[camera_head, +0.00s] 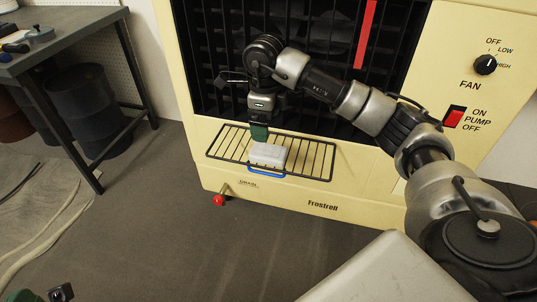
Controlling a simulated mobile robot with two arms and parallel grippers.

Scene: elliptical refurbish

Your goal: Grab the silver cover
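A small pale silver, box-like piece (268,154), which looks like the silver cover, lies on a black wire rack (312,160) at the front of the cream cooler. A blue strip (266,171) shows along its near lower edge. My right gripper (259,138) points down at the far left edge of the silver piece, its green fingertips at or just above it. I cannot tell whether they touch it or how far apart they are. A green and dark part at the lower left corner may belong to my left gripper, mostly cut off by the frame.
The cream cooler (335,195) has a dark grille, a fan knob (485,64) and a red pump switch (454,116). A red-tipped drain valve (219,200) sticks out below the rack. A workbench (75,38) stands at left, with dark barrels underneath. The floor in front is clear.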

